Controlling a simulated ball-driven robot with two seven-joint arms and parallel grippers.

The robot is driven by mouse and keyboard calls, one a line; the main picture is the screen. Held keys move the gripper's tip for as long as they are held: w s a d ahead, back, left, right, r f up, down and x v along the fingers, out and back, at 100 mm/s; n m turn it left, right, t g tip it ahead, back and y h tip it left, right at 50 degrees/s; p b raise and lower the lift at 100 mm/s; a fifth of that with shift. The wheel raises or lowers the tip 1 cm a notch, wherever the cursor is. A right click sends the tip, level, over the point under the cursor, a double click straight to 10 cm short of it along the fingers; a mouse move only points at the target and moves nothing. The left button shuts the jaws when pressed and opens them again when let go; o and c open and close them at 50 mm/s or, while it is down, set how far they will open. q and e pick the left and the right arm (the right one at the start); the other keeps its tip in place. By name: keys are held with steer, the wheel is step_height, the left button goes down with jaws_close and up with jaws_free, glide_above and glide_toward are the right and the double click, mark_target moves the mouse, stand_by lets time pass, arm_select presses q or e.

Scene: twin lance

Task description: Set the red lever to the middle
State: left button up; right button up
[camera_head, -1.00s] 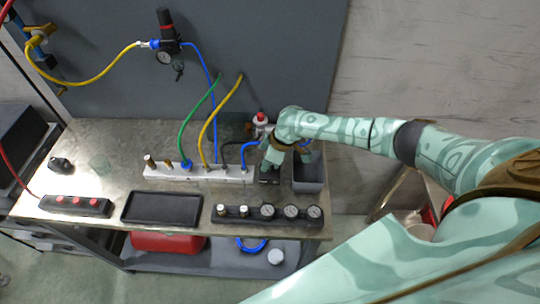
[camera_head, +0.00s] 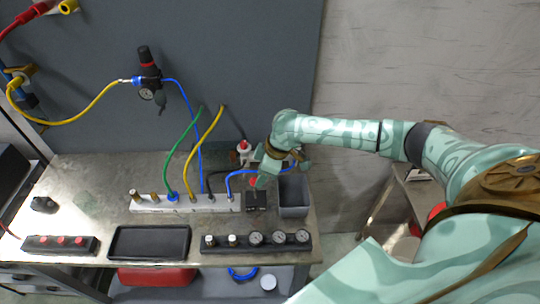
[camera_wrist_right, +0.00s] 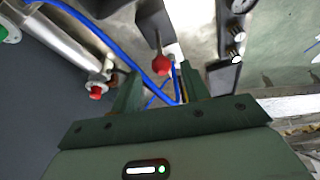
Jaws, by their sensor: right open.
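The red lever's knob (camera_head: 253,182) shows above a small black box (camera_head: 256,202) near the table's right end. In the right wrist view, the red knob (camera_wrist_right: 161,65) sits on a thin metal stem rising from the dark box. My right gripper (camera_head: 262,178) is just above and beside the lever, with its far end partly hidden. In its wrist view the gripper's fingers (camera_wrist_right: 161,88) are apart, with the knob ahead of the gap between them. I cannot tell whether they touch it. My left gripper is not in view.
A grey bin (camera_head: 294,195) stands right of the box. A silver manifold (camera_head: 185,203) with colored hoses is on its left. A gauge panel (camera_head: 256,242), black tray (camera_head: 149,242) and red-button strip (camera_head: 60,244) line the front. A red-capped fitting (camera_head: 243,148) stands behind.

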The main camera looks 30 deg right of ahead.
steer(key=v, duration=0.7)
steer(key=shift+r+p, duration=0.15)
steer(key=shift+p, duration=0.25)
steer(key=shift+s, duration=0.1)
